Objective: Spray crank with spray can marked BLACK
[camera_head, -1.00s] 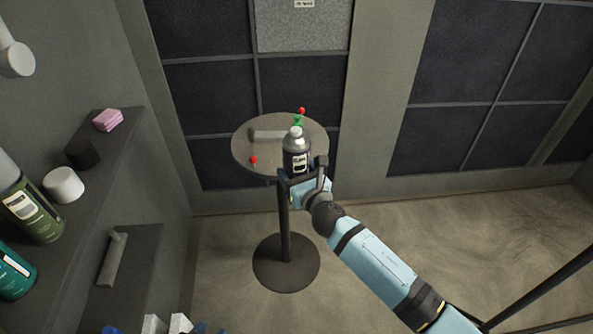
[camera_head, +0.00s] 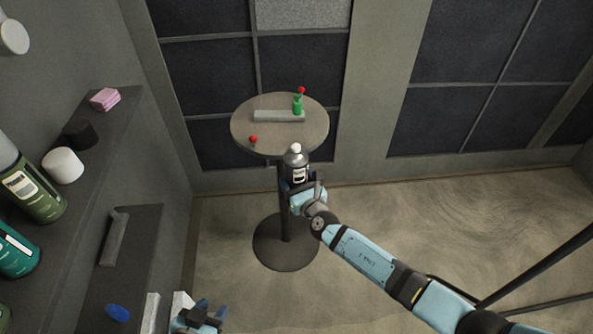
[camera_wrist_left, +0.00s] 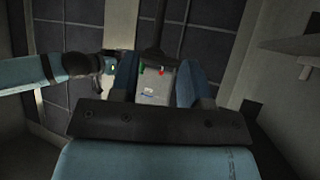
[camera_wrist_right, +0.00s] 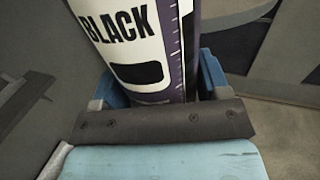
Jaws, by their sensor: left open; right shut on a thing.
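The spray can (camera_head: 296,164), dark with a white nozzle, is in my right gripper (camera_head: 303,190), in front of the round table. In the right wrist view the can (camera_wrist_right: 140,45) shows the word BLACK, between the fingers. On the table lies a grey bar (camera_head: 275,116), with an upright green piece (camera_head: 298,105) topped by a red ball at its right end. This looks like the crank, though I cannot be sure. My left gripper (camera_head: 203,312) is open, low near the bottom edge of the head view. It also shows open in the left wrist view (camera_wrist_left: 156,78).
The round table (camera_head: 247,123) stands on a post; a small red ball (camera_head: 253,140) is at its front left. Shelves at left hold a green can (camera_head: 38,198), a teal can (camera_head: 15,250), a white cylinder (camera_head: 62,166), a black cylinder (camera_head: 80,134) and pink sponges (camera_head: 104,99).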

